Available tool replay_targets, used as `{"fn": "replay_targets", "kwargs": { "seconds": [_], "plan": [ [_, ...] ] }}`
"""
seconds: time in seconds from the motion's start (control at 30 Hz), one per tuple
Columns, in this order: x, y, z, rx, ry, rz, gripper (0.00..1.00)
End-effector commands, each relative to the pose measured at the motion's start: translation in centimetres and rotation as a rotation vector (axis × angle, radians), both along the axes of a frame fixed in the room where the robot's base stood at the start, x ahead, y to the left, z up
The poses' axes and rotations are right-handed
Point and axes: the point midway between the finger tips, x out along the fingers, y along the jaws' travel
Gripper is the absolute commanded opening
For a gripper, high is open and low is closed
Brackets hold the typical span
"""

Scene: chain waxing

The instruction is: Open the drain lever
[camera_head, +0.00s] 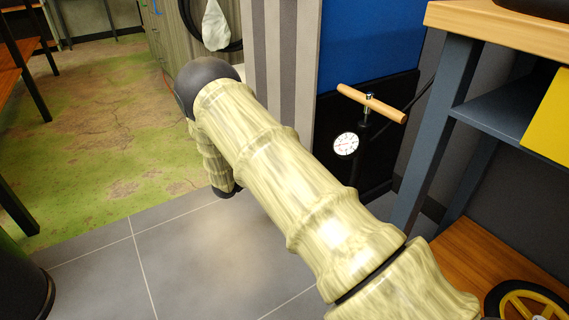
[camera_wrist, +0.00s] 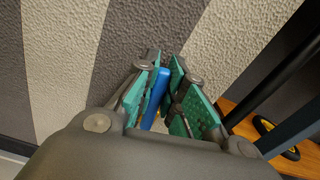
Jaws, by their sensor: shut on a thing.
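A narrow blue bar (camera_wrist: 156,94), probably the drain lever, is between the teal pads of my gripper (camera_wrist: 166,66) in the wrist view. My gripper is shut on it. The bar lies along the left finger and points away toward the striped wall. Its lower end is hidden behind the gripper body, and what it is fixed to cannot be seen. In the head view my arm crosses the middle and hides the gripper and the lever.
A grey striped wall (camera_wrist: 70,45) is close in front of my gripper. In the head view, a pump with a wooden handle (camera_head: 371,103) and a gauge (camera_head: 346,144) stands right of my arm, beside a workbench (camera_head: 500,30).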

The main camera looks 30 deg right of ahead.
Motion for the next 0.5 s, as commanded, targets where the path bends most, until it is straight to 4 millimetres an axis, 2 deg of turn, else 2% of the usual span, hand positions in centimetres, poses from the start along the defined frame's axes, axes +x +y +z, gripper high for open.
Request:
{"fn": "replay_targets", "kwargs": {
  "seconds": [0.13, 0.17, 0.27, 0.5],
  "plan": [
    [-0.19, -0.21, -0.13, -0.001, 0.003, -0.004, 0.0],
    [-0.19, -0.21, -0.14, 0.0, 0.003, -0.004, 0.17],
    [-0.14, -0.12, -0.14, 0.001, 0.003, -0.002, 0.34],
    [-0.01, 0.06, -0.07, 0.001, 0.002, 0.001, 0.34]
  ]
}}
